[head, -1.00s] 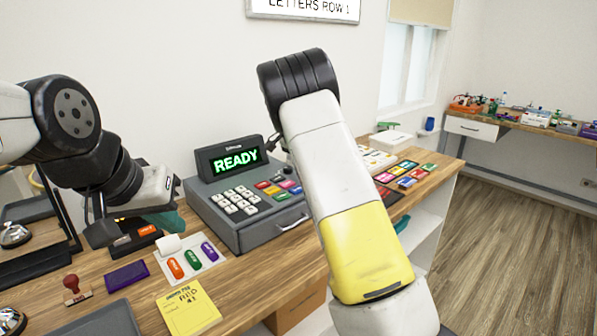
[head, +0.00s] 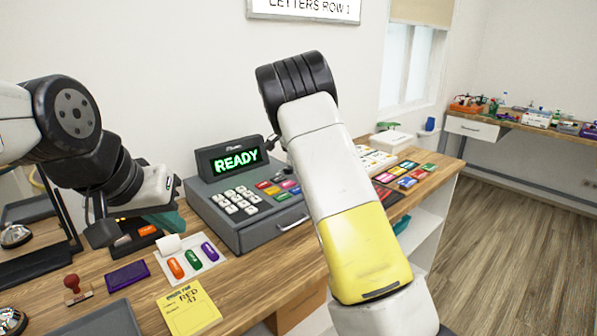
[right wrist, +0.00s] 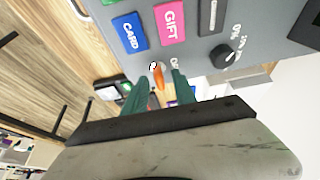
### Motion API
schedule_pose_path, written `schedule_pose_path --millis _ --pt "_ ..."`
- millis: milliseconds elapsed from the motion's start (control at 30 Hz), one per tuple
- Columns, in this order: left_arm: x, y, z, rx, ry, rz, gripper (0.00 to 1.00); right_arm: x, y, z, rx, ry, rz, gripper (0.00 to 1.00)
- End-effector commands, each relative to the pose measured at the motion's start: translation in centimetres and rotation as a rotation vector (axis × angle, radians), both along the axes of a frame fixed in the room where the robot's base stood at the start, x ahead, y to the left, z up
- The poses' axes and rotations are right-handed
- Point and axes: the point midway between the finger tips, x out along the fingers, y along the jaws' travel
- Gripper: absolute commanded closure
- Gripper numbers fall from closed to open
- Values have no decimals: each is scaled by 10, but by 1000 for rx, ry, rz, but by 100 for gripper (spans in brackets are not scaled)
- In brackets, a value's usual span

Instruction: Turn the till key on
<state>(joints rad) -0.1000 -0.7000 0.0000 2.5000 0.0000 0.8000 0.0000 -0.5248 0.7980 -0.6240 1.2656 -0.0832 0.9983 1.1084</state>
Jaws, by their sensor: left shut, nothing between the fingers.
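The grey till (head: 262,228) stands on the wooden counter, and its display reads READY. In the right wrist view, the till's face (right wrist: 190,47) fills the top, with a blue CARD button, a pink GIFT button and a black dial (right wrist: 222,57). An orange key-like piece (right wrist: 158,83) with a pale round top shows between the teal fingers of my right gripper (right wrist: 157,88). The fingers are apart, with gaps on both sides of it. In the head view my right arm hides that gripper and part of the till. My left gripper (head: 168,220) is shut and empty, left of the till.
A white card with orange, green and purple pieces (head: 193,257), a yellow pad (head: 188,309), a purple block (head: 127,276) and a red stamp (head: 73,286) lie in front. Coloured cards (head: 408,172) lie right of the till. A second bench (head: 520,127) stands far right.

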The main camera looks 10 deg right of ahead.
Motion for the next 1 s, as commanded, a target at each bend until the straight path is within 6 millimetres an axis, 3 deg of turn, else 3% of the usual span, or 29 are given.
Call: schedule_pose_path --millis 167,600,1000 --pt "0 0 0 0 0 0 100 -1 3 8 -1 -1 1 67" --pt "0 0 0 0 0 0 100 -15 24 67 0 0 1 67" --pt "0 0 0 0 0 0 100 -17 25 72 1 0 0 67"
